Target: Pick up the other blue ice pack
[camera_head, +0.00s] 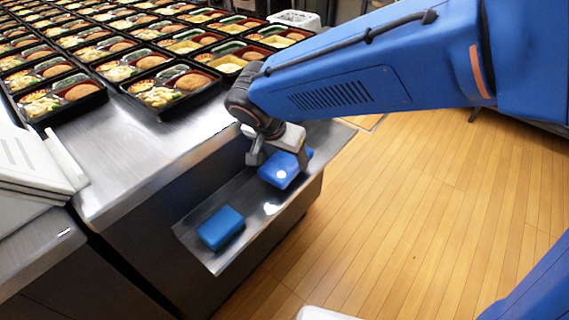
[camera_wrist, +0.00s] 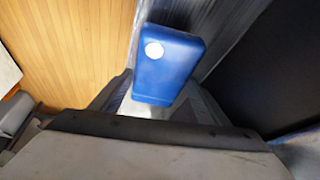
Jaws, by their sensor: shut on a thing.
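One blue ice pack (camera_head: 286,171) with a white round spot is at the far part of a narrow metal shelf. My gripper (camera_head: 279,161) is above it with its fingers down around it, shut on it. In the wrist view the same blue ice pack (camera_wrist: 168,72) stands between the two dark fingers of my gripper (camera_wrist: 160,98). I cannot tell whether it touches the shelf or is slightly raised. Another blue ice pack (camera_head: 220,228) lies flat on the near end of the shelf, apart from my gripper.
The metal shelf (camera_head: 205,258) runs along the side of a steel counter (camera_head: 110,188). Many filled bento trays (camera_head: 170,90) cover the counter's back. A white basket (camera_head: 296,19) stands behind them. White equipment (camera_head: 30,165) is at the left edge. Open wooden floor (camera_head: 430,190) lies right.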

